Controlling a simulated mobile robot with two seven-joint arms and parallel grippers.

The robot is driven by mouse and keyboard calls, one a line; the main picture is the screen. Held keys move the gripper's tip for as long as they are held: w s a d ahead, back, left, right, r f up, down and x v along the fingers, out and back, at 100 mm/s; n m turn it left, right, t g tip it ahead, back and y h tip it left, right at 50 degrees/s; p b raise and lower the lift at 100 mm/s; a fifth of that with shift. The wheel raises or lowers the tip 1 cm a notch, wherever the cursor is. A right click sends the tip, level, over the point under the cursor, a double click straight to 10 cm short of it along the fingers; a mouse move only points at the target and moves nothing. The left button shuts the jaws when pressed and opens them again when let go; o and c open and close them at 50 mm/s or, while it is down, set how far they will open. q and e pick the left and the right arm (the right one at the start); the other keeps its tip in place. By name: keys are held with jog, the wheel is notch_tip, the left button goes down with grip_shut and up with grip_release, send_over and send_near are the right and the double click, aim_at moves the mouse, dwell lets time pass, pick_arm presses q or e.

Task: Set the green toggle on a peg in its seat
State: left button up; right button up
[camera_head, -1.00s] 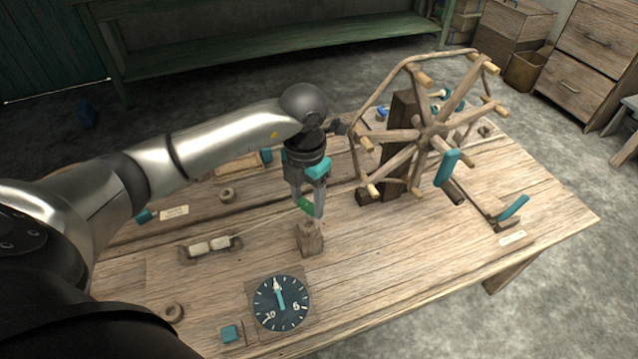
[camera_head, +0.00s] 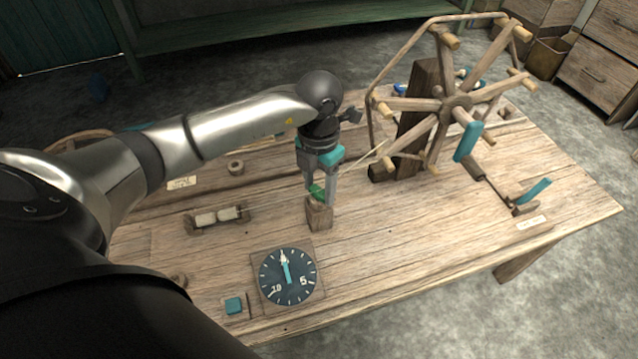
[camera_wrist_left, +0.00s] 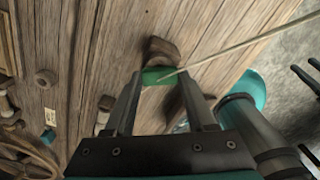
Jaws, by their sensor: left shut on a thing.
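The green toggle (camera_head: 317,191) is between the fingertips of my left gripper (camera_head: 320,196), which is shut on it. A small wooden block (camera_head: 319,214) stands on the table directly below the toggle. From the head I cannot tell whether the toggle touches the block's top. In the left wrist view the toggle (camera_wrist_left: 160,76) lies crosswise between the fingers, with a thin pale cord (camera_wrist_left: 230,48) running from it to the right. The wooden block (camera_wrist_left: 160,50) shows just beyond it.
The spoked wooden wheel (camera_head: 455,107) stands right of my left gripper. A dial (camera_head: 288,277) lies in front of the block, with a teal button (camera_head: 234,306) beside it. A holder with pale spools (camera_head: 216,217) is to the left. Bare table lies to the block's right.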

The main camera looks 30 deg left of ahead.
pick_arm(q)
jog(key=shift+f, duration=0.1)
pick_arm(e)
jog(key=shift+r, duration=0.15)
pick_arm(q)
jog(key=o, duration=1.4)
jog(key=shift+r, duration=0.45)
jog(key=shift+r+p, duration=2.8)
jog(key=shift+r, duration=4.4)
pick_arm(e)
jog(key=s+d+f, duration=0.3)
jog(key=s+f, duration=0.2)
jog(key=f, duration=0.5)
jog(key=shift+s+d+g+h, duration=0.25)
jog(key=shift+s+g+h, duration=0.05)
jog(key=shift+s+g, duration=0.1)
